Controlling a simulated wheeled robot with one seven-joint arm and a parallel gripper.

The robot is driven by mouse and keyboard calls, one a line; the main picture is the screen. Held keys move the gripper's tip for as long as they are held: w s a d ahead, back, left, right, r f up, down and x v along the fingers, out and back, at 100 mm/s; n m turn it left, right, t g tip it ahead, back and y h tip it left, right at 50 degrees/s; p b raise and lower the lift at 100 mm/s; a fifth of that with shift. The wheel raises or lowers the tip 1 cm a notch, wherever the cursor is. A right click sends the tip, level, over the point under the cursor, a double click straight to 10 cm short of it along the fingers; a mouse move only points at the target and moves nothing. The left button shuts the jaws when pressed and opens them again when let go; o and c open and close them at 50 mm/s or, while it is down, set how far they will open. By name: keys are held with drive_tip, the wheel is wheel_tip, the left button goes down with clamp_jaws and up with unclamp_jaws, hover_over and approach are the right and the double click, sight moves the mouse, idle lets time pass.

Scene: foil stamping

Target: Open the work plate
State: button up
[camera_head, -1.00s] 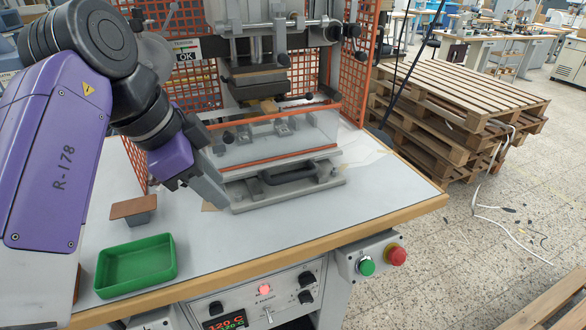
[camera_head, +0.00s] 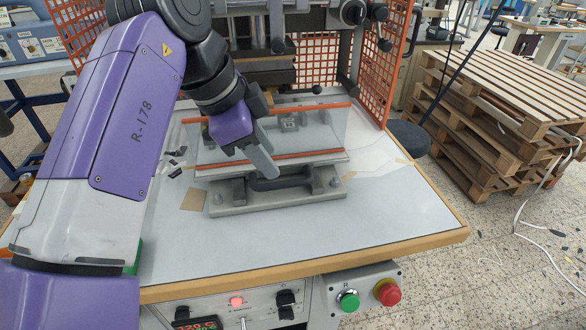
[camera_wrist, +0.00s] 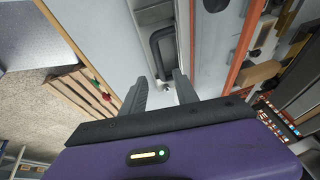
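The work plate (camera_head: 325,187) is a grey metal plate on the table below the press, with a dark bar handle (camera_head: 282,183) along its front. A clear cover with orange edge strips (camera_head: 318,156) stands just behind the handle. My gripper (camera_head: 268,168) is just above the handle, in front of the cover. In the wrist view the two grey fingers of my gripper (camera_wrist: 160,84) are apart with nothing between their tips. The handle (camera_wrist: 158,48) lies just beyond them. I cannot tell whether a finger touches the handle.
Orange mesh guards (camera_head: 386,65) flank the press. A green button (camera_head: 348,301) and a red button (camera_head: 387,292) sit on the front panel. A tan square (camera_head: 194,199) lies on the table left of the plate. The table's right front is clear. Wooden pallets (camera_head: 480,120) stand at right.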

sight(285, 181)
drive_tip(key=x, duration=0.7)
drive_tip(key=shift+f, duration=0.1)
clamp_jaws()
idle(1.3)
